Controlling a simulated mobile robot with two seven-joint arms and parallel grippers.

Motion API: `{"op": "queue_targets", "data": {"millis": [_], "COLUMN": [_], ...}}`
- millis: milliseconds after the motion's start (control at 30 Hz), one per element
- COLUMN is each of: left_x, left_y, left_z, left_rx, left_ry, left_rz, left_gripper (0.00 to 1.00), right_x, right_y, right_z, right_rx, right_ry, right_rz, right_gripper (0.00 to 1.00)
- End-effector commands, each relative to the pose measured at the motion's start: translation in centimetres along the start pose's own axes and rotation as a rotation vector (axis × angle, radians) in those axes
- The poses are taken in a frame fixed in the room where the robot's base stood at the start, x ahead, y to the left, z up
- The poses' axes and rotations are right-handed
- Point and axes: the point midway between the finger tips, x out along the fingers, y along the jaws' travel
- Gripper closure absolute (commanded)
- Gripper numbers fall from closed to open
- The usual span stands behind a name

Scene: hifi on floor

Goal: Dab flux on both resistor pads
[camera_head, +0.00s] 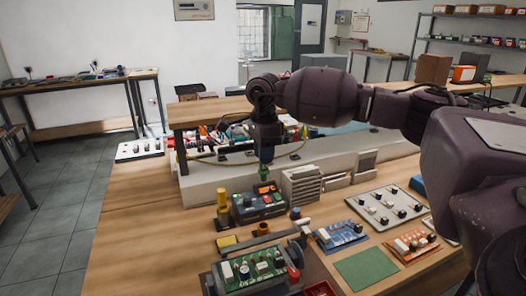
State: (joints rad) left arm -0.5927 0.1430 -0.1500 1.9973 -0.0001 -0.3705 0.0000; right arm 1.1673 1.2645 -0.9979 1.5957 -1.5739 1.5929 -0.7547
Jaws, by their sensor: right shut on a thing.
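My right arm reaches in from the right, and its gripper (266,143) points down above the back of the bench. It is shut on a small green, upright item (266,154), perhaps the flux applicator; its lower end is over the dark device. A green circuit board (238,275) with several parts sits in a dark holder at the front. The resistor pads are too small to make out. My left gripper is not in view.
A dark device with an orange display (259,205) stands on the wooden bench (140,240). Blue (338,236) and orange (410,246) boards, a panel with knobs (386,207) and a green mat (366,269) lie right. A raised shelf (205,108) stands behind. The bench's left side is clear.

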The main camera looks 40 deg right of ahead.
Motion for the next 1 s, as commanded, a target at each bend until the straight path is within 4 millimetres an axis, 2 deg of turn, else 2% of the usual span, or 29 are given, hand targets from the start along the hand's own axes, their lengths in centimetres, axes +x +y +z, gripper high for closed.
{"op": "queue_targets", "data": {"millis": [67, 133, 300, 467, 633, 733, 1000], "left_x": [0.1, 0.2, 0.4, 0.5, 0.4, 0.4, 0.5], "left_y": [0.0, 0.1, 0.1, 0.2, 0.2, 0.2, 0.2], "left_z": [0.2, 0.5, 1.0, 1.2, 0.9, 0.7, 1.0], "left_rx": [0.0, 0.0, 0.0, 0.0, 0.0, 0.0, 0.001], "left_ry": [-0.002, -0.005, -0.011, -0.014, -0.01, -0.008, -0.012], "left_rz": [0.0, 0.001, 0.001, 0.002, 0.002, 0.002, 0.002], "left_gripper": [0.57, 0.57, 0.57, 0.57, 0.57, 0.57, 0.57], "right_x": [1.7, 3.2, 5.9, 6.9, 6.2, 5.7, 6.2], "right_y": [0.5, 1.6, 5.8, 10.2, 13.9, 14.9, 14.8], "right_z": [-0.2, 0.4, 3.3, 6.0, 8.2, 8.8, 8.6], "right_rx": [0.0, -0.028, -0.194, -0.422, -0.661, -0.762, -0.807], "right_ry": [0.002, 0.001, -0.001, -0.002, -0.001, 0.0, 0.0], "right_rz": [0.008, 0.008, 0.008, 0.004, 0.0, 0.0, 0.003], "right_gripper": [0.96, 0.96, 0.96, 0.96, 0.96, 0.96, 0.96]}}
